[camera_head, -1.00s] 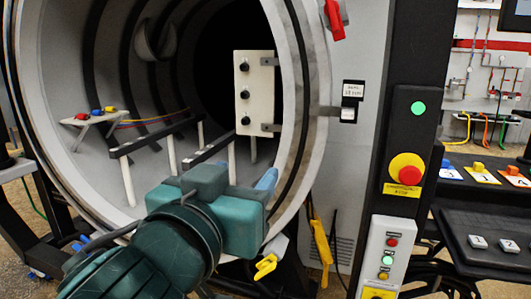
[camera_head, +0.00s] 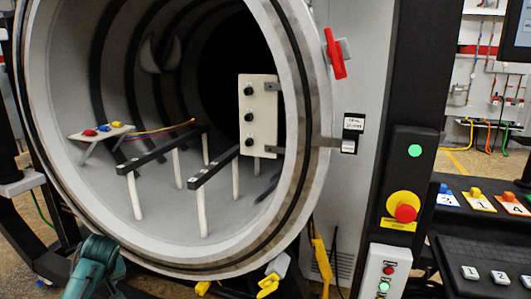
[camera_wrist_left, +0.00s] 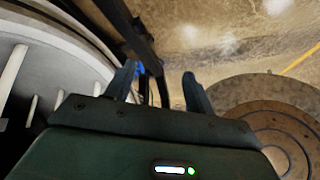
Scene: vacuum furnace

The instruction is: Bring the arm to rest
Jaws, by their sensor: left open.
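My left arm (camera_head: 98,268) shows as a teal part at the bottom left of the head view, in front of and below the furnace rim. Its fingers cannot be made out there. In the left wrist view my left gripper (camera_wrist_left: 158,86) is open, its two blue-grey fingers apart with nothing between them. The floor shows beyond the fingers, and the pale furnace rim lies to their left. My right gripper is in neither view.
The open round furnace chamber (camera_head: 305,165) holds two dark rails (camera_head: 160,152) on white posts, a small table (camera_head: 104,133) with coloured plugs and a white panel (camera_head: 259,115). A control column (camera_head: 405,165) with a red stop button stands right. A round brown disc (camera_wrist_left: 275,130) lies right in the wrist view.

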